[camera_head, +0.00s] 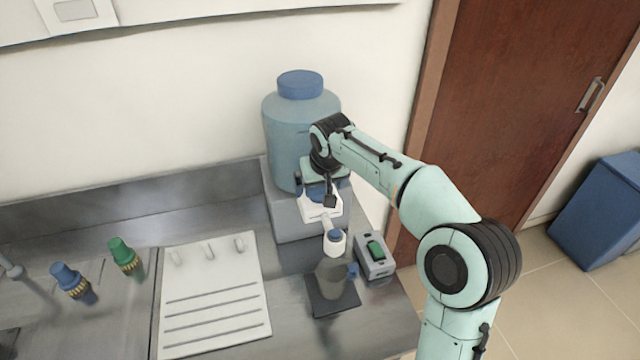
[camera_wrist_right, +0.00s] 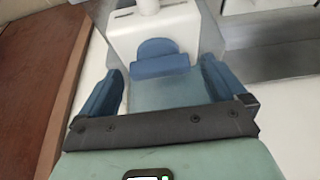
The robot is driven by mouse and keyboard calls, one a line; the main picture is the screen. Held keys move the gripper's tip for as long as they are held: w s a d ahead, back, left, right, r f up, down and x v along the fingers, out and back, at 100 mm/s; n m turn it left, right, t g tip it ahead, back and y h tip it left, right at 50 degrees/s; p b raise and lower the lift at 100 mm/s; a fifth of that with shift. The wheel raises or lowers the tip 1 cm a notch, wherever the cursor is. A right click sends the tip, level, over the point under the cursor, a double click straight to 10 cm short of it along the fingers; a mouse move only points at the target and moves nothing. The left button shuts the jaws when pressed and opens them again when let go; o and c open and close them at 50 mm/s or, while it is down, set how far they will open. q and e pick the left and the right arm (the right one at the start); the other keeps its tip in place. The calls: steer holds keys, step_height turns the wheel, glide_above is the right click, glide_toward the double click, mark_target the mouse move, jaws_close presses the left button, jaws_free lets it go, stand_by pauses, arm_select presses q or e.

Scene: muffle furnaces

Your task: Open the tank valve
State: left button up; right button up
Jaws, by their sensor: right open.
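The tank (camera_head: 287,130) is a blue jug with a blue cap, on a grey block against the wall. A white valve body (camera_head: 313,210) sits low on its front, with a white spout pointing forward. My right gripper (camera_head: 318,190) is at the valve, partly hidden by its own arm. In the right wrist view, a blue handle (camera_wrist_right: 160,65) on the white valve body lies ahead, between the lines of the blue fingers of my right gripper (camera_wrist_right: 168,85). The jaws are open, with a gap on both sides of the handle. My left gripper is not in view.
A clear vessel (camera_head: 332,280) stands on a dark pad below the spout, beside a grey box with a green switch (camera_head: 376,250). A white grooved board (camera_head: 210,270) and blue and green taps (camera_head: 120,252) are to the left. A blue bin (camera_head: 600,210) stands by the door.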

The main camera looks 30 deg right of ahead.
steer(key=c, duration=1.1)
steer(key=shift+o, duration=0.2)
steer(key=shift+m, duration=0.3)
steer(key=m, duration=0.1)
steer(key=m+h, duration=0.1)
steer(key=m, duration=0.1)
steer(key=shift+w+a+m+h, duration=0.1)
steer(key=shift+a+m+h, duration=0.05)
steer(key=shift+m+h, duration=0.15)
steer(key=m+g, duration=0.1)
steer(key=m, duration=0.1)
steer(key=m+h, duration=0.1)
steer(key=m, duration=0.1)
steer(key=shift+w+m+g, duration=0.1)
steer(key=shift+m+g, duration=0.2)
steer(key=shift+g, duration=0.1)
steer(key=m, duration=0.2)
steer(key=m+g+h, duration=0.1)
steer(key=m, duration=0.1)
steer(key=shift+w+m+g, duration=0.15)
steer(key=shift+m+g, duration=1.05)
steer(key=shift+m, duration=1.3)
